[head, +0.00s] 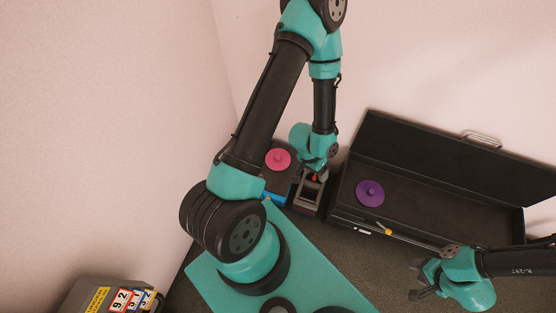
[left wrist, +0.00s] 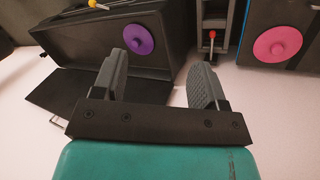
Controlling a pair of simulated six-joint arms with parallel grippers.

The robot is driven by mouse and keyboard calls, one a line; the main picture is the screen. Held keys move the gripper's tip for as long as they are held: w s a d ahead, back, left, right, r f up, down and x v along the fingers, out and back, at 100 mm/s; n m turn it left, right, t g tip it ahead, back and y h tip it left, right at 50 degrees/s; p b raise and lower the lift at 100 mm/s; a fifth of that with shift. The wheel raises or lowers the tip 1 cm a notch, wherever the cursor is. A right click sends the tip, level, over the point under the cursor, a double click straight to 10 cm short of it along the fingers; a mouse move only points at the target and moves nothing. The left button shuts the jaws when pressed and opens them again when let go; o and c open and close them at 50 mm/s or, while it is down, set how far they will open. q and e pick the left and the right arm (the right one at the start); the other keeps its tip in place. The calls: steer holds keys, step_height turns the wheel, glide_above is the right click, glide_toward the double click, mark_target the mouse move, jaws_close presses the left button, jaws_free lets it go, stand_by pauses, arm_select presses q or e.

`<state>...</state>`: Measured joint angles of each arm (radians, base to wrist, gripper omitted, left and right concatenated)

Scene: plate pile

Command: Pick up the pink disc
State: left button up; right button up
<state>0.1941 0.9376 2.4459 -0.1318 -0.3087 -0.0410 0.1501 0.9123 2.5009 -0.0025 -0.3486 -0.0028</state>
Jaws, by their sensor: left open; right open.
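The pink disc (head: 277,160), round with a small centre knob, lies on a dark block left of the open black case in the head view. It also shows in the left wrist view (left wrist: 278,43), at the upper right. My left gripper (left wrist: 160,72) is open and empty in the left wrist view, with the disc beyond and to the right of its fingers. My right gripper (head: 413,281) is open and empty at the lower right, far from the disc.
A purple disc (head: 370,193) lies in the open black case (head: 440,215). A lever unit with a red knob (head: 314,177) stands between the pink disc and the case. A yellow-tipped lever (head: 386,231) is at the case's front. A grey box with number cards (head: 120,299) is lower left.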

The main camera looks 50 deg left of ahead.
arm_select(q)
steer(key=w+a+f+m, duration=0.5)
steer(key=w+f, duration=0.1)
steer(key=f, duration=0.1)
steer(key=m+y, duration=0.4)
steer(key=m, duration=1.1)
glide_above(278, 157)
step_height(278, 157, down, 18)
steer(key=shift+d+r+g, duration=0.2)
steer(key=shift+r+g, duration=0.05)
steer(key=shift+g, duration=0.15)
step_height(278, 157, down, 11)
steer(key=shift+f, duration=0.65)
steer(key=shift+f, duration=0.1)
steer(key=shift+w+a+f, duration=0.1)
steer(key=shift+f, duration=1.15)
steer(key=shift+a+f, duration=0.1)
steer(key=shift+f, duration=1.1)
